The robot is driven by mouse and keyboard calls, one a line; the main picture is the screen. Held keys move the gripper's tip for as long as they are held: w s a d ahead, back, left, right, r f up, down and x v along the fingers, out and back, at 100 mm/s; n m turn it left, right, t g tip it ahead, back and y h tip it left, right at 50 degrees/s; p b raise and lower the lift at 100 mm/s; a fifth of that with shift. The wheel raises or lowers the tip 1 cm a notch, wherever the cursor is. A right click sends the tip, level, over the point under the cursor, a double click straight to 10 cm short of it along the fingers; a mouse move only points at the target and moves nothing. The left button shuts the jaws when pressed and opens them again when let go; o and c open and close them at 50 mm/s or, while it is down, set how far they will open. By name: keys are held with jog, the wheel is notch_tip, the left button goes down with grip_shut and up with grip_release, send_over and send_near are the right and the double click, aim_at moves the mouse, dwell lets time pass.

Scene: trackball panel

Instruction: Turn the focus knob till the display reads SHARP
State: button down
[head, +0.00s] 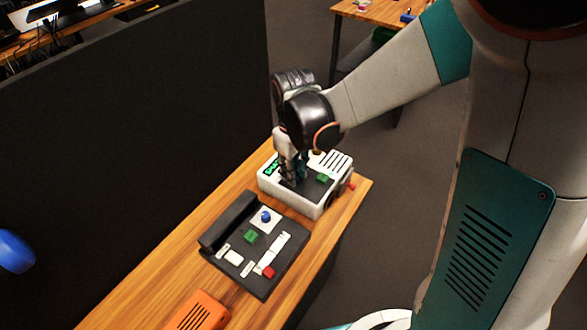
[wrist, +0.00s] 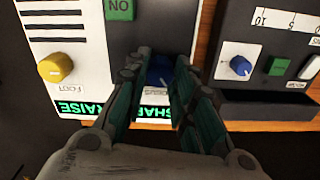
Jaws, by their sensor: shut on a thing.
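The white and dark device (head: 318,207) stands on the wooden bench; it also shows in the wrist view (wrist: 75,85). The blue focus knob (wrist: 160,76) sits above a label reading FOCUS, between my gripper's fingers. My gripper (wrist: 161,65) is shut on the knob, with a finger on each side; in the head view my gripper (head: 291,178) reaches down onto the device and hides the knob. The display (wrist: 155,113) below the knob shows green letters SHAR; a finger covers its end.
A dark panel (head: 238,259) lies beside the device, with a blue knob (wrist: 240,66), a green block and white parts. An orange box (head: 196,312) sits nearer on the bench. A tall dark partition (head: 140,130) runs along the bench's left side.

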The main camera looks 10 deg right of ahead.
jog(key=m, duration=0.4)
jog(key=shift+m, duration=0.4)
dwell(0.4)
jog(key=c, duration=1.3)
grip_release()
jog(key=shift+c, duration=0.2)
notch_tip(320, 180, up, 12)
jog(key=shift+s, duration=0.1)
